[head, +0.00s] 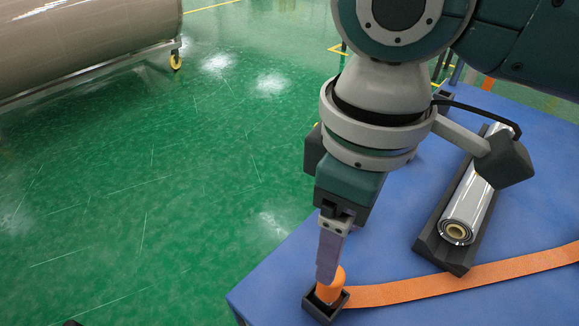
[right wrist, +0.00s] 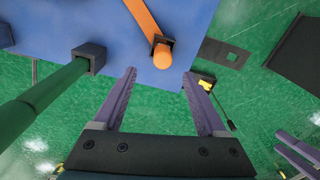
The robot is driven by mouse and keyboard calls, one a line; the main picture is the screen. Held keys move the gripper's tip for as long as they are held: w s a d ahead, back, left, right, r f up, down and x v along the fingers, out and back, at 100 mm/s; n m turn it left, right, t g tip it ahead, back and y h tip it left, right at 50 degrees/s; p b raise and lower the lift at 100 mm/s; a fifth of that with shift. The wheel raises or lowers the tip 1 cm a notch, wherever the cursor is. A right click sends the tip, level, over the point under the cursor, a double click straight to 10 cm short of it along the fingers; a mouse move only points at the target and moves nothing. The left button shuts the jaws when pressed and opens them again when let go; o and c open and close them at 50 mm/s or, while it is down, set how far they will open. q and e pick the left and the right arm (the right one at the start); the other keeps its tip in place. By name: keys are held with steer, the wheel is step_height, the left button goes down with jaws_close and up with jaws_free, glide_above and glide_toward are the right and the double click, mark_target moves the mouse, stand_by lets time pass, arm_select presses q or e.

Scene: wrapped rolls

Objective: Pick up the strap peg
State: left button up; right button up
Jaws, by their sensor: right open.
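The strap peg is an orange rounded peg (head: 330,288) standing in a small black square holder (head: 318,312) near the table's front corner. In the right wrist view the peg (right wrist: 162,55) lies ahead of and between my fingertips. My right gripper (head: 328,278) points down at the peg; its purple fingers hide part of the peg in the head view. In the right wrist view the right gripper (right wrist: 160,74) is open, with a finger on either side and nothing between them. Another pair of purple fingers (right wrist: 298,152), seemingly my left gripper, shows at the lower right edge.
An orange strap (head: 450,283) runs right from the holder across the blue table (head: 283,285). A silver roll (head: 468,200) lies in a black cradle (head: 440,252). A dark green bar (right wrist: 50,95) reaches a black block (right wrist: 88,57). Green floor is left of the table.

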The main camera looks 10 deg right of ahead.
mark_target(332, 283)
step_height(332, 283, down, 5)
steer(key=shift+r+b, duration=0.2)
steer(key=shift+b, duration=0.35)
steer(key=f, duration=0.1)
steer(key=f+b, duration=0.1)
steer(key=f, duration=0.3)
steer(key=shift+s+a+f+b, duration=0.1)
steer(key=shift+s+f+b, duration=0.15)
steer(key=shift+b, duration=0.15)
steer(key=c, duration=1.1)
steer(key=shift+r, duration=0.1)
jaws_close()
